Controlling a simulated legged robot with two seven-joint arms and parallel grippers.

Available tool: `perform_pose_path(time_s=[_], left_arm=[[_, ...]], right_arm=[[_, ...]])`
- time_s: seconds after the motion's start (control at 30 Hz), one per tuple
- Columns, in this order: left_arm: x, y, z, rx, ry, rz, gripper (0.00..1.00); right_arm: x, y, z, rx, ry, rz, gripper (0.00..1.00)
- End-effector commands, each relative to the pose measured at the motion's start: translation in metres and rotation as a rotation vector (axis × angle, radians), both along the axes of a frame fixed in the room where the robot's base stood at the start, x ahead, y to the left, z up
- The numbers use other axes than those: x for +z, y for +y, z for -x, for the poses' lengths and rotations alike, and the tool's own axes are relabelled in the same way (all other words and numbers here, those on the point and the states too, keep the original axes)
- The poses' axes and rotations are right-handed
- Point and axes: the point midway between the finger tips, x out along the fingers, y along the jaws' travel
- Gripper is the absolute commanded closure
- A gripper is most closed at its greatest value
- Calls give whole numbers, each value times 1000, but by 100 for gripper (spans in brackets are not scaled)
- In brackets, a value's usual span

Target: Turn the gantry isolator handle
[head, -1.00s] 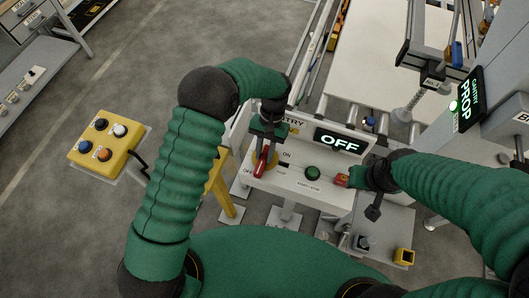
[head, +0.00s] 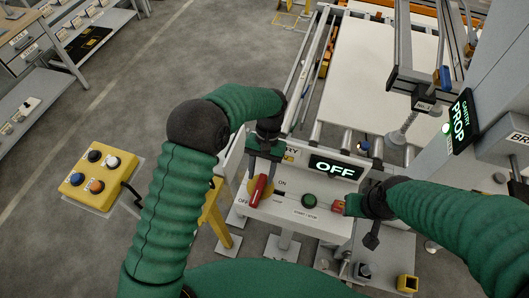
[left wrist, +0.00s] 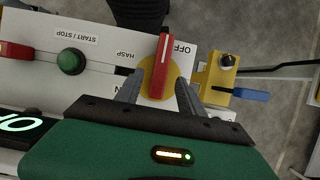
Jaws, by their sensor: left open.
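The isolator handle (head: 258,188) is a red lever on a yellow disc on the sloped white panel (head: 294,213). Its free end points to the OFF mark, and the panel display (head: 335,168) reads OFF. My left gripper (head: 262,172) is open at the handle. In the left wrist view the handle (left wrist: 166,70) stands between the two spread fingers of the left gripper (left wrist: 160,88), with a gap visible on the finger sides. My right gripper (head: 352,204) is at the panel's right end beside a red part (head: 338,206); its fingers are not clear.
A green START/STOP button (head: 309,201) sits right of the handle. A yellow bracket with a blue-handled part (left wrist: 250,95) is beside the disc. A yellow button box (head: 90,178) stands at left. A PROP display (head: 461,122) is at right.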

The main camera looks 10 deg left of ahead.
Motion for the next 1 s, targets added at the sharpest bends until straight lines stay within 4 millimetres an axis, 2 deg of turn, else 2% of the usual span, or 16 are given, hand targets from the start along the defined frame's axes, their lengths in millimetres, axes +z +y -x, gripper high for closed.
perform_pose_path(time_s=[0.1, 0.3, 0.4, 0.5, 0.7, 1.0], left_arm=[[27, -3, -16, 0, -8, 2, 55], [82, -8, -39, -1, -7, 2, 55], [104, -10, -47, -1, -5, 1, 55], [117, -11, -52, -1, -3, 0, 55], [126, -11, -54, -1, 0, -1, 55], [119, -6, -53, 3, -21, 3, 55]], right_arm=[[-15, 0, 0, 0, 0, 0, 64], [-25, 0, 0, 0, 0, 0, 64], [-26, 0, 0, 0, 0, 0, 64], [-26, 0, 0, 0, 0, 0, 64], [-26, 0, 0, 0, 0, 0, 64], [-31, 0, 0, 0, 0, 0, 64]])
